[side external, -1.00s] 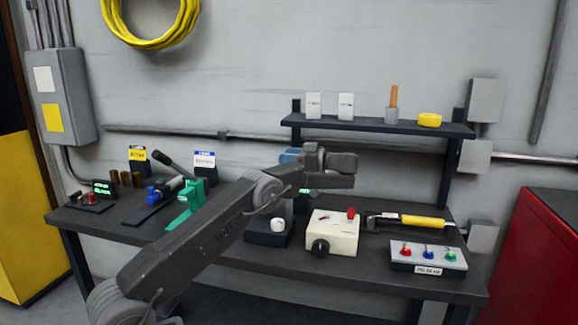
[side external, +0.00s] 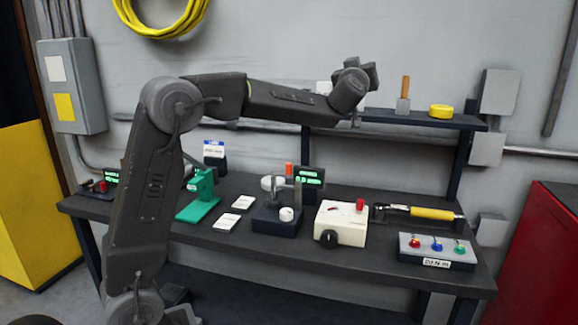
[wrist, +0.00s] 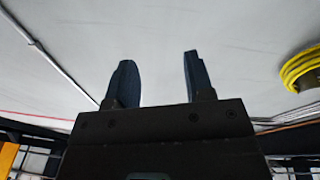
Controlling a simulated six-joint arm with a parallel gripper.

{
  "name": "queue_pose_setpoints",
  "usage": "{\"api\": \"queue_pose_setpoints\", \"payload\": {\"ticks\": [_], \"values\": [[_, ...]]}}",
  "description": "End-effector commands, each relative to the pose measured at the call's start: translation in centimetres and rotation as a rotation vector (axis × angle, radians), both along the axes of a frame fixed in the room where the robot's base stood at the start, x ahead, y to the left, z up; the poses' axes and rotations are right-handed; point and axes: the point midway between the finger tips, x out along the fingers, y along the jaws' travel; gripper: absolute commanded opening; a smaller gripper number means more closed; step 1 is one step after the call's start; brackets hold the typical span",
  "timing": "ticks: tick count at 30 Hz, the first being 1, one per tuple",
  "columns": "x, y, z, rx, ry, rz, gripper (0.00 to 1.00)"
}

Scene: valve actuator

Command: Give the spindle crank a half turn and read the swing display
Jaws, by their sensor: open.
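I cannot tell for sure which part is the spindle crank. A cream box (side external: 327,220) on the bench carries a round black knob (side external: 328,239) on its front and a red part on top. A small screen with green lettering (side external: 309,177) stands behind a dark block (side external: 276,220) with a post and white knob; its text is unreadable, and I cannot tell if it is the swing display. A second green screen (side external: 113,177) is partly behind my arm. My gripper is raised above the bench near the shelf; in the wrist view its fingers (wrist: 159,57) are apart and empty, facing bare wall.
The bench (side external: 373,256) also holds a green stand (side external: 198,203), white cards (side external: 228,223), a yellow-handled tool (side external: 432,213) and a panel of coloured knobs (side external: 437,250). The shelf (side external: 425,119) is close to my gripper. A yellow hose (side external: 160,22) hangs on the wall.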

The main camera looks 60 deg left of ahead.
Motion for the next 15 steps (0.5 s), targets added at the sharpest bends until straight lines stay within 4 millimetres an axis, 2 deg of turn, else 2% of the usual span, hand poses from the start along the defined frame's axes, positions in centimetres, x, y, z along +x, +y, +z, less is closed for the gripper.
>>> {"api": "queue_pose_setpoints", "payload": {"ticks": [1, 5, 9, 12, 15], "values": [[-1.2, -2.6, 0.6, -0.002, 0.032, -0.115, 0.48], [-4.6, -9.2, -0.8, -0.02, 0.179, -0.395, 0.48], [-10.2, -15.0, -4.7, -0.042, 0.407, -0.627, 0.48], [-14.8, -17.7, -8.3, -0.051, 0.599, -0.732, 0.48], [-18.8, -18.9, -11.5, -0.044, 0.784, -0.789, 0.48]]}}
